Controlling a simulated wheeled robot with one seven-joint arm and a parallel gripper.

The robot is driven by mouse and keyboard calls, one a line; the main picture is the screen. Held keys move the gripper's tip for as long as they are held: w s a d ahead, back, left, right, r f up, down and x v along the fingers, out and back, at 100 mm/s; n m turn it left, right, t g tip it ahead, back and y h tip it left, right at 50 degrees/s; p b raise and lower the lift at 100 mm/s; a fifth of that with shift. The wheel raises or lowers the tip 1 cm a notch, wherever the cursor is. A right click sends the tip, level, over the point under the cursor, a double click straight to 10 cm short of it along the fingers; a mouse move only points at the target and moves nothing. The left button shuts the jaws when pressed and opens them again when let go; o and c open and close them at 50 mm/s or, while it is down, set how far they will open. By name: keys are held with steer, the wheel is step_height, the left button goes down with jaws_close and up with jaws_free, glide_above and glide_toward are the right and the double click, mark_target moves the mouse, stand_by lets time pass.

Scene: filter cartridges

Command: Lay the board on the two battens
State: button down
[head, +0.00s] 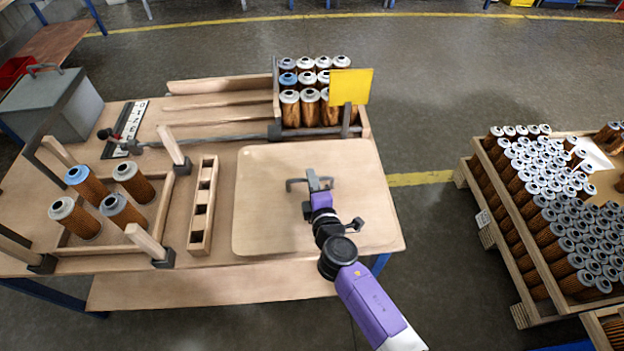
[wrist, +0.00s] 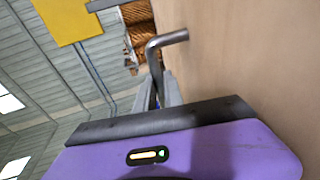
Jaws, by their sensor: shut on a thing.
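The board (head: 275,220) is a pale, flat wooden panel with rounded corners, at the right part of the bench. A grey bent handle (head: 296,183) stands on its face; it also shows in the wrist view (wrist: 170,38). My gripper (head: 316,183) is shut on this handle; its fingers (wrist: 162,92) close around the bar in the wrist view. The board's face (wrist: 260,65) fills the right of that view. I cannot tell whether the board touches the bench. Two long thin wooden strips (head: 212,103) (head: 215,120), apparently the battens, lie at the bench's back, apart from the board.
A crate of filter cartridges (head: 311,97) with a yellow sign (head: 350,87) stands behind the board. A slotted wooden rack (head: 202,207) stands left of it. Further left, a frame (head: 160,210) holds several cartridges between angled guides. A metal rod (head: 210,139) crosses behind. Floor shows at right.

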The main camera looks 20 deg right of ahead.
steer(key=shift+w+f+b, duration=0.1)
steer(key=shift+f+b, duration=0.7)
steer(key=shift+b, duration=0.2)
steer(key=c, duration=1.5)
jaws_free()
steer(key=shift+o, duration=0.7)
steer(key=shift+f, duration=0.1)
steer(key=shift+s+f, duration=0.15)
steer(key=shift+s, duration=0.05)
steer(key=v, duration=0.7)
steer(key=shift+s+a+r, duration=0.1)
steer(key=shift+s+r, duration=0.15)
